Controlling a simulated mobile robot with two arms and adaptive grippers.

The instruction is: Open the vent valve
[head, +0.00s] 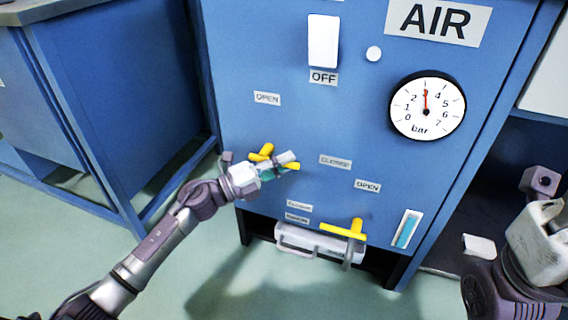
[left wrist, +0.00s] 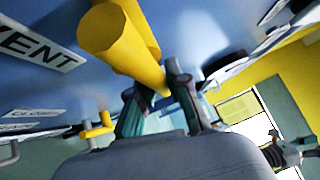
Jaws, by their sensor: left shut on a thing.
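In the left wrist view the yellow handle (left wrist: 125,45) looms large by the fingers of my left gripper (left wrist: 158,100), beside a VENT label (left wrist: 38,42). My right gripper (head: 541,195) is at the right edge, away from the panel; its jaws do not show clearly.
A second yellow valve handle (head: 343,230) sits lower right; it also shows in the left wrist view (left wrist: 97,127). A pressure gauge (head: 427,105) reads about 3 bar. A white switch (head: 323,41) is above an OFF label. A blue cabinet (head: 120,90) stands left.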

